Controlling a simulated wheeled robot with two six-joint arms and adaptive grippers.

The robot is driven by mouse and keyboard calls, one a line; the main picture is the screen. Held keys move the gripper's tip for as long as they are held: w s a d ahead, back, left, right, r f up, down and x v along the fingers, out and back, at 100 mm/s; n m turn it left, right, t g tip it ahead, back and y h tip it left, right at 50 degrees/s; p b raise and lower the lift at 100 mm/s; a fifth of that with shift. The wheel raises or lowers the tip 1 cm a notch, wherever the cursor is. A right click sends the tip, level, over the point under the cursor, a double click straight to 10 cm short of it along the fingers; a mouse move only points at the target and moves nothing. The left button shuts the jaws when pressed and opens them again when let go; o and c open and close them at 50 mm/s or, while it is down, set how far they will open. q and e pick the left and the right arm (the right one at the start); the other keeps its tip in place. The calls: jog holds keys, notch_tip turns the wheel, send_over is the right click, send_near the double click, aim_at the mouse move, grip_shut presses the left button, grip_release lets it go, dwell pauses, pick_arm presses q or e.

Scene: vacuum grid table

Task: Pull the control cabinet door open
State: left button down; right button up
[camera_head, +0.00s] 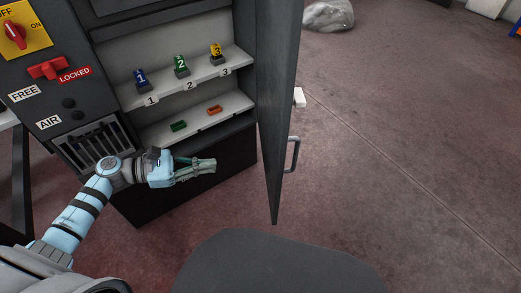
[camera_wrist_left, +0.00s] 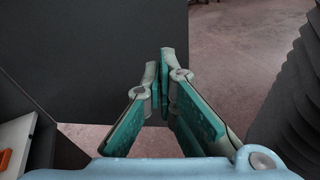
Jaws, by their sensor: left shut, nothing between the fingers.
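The control cabinet door (camera_head: 279,100) is a dark panel that stands swung open on the right side of the cabinet. Its handle (camera_head: 294,154) is on the outer face, to the right. My left gripper (camera_head: 212,165) is shut and empty in front of the lower shelf, to the left of the door and apart from it. In the left wrist view the gripper (camera_wrist_left: 165,60) has its fingertips together, with the dark door panel (camera_wrist_left: 85,60) beyond them. My right gripper is not in view.
The cabinet shelves (camera_head: 190,95) hold numbered blue, green and yellow blocks above, and a green and an orange piece below. A panel with a red switch (camera_head: 48,68) is at the left. Open floor (camera_head: 400,150) lies to the right.

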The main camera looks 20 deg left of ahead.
aim_at(279, 147)
pick_arm(q)
notch_tip(279, 147, up, 7)
jog(key=s+d+g+h, duration=0.1)
jog(key=s+d+h, duration=0.1)
jog(key=h, duration=0.1)
jog(key=b+x, duration=0.1)
jog(key=x, duration=0.5)
jog(key=b+x, duration=0.1)
jog(key=x, duration=0.6)
jog(key=shift+w+a+f, duration=0.1)
jog(key=shift+w+f, duration=0.05)
jog(key=shift+w, duration=0.1)
jog(key=shift+w+d, duration=0.15)
jog(key=shift+d, duration=0.2)
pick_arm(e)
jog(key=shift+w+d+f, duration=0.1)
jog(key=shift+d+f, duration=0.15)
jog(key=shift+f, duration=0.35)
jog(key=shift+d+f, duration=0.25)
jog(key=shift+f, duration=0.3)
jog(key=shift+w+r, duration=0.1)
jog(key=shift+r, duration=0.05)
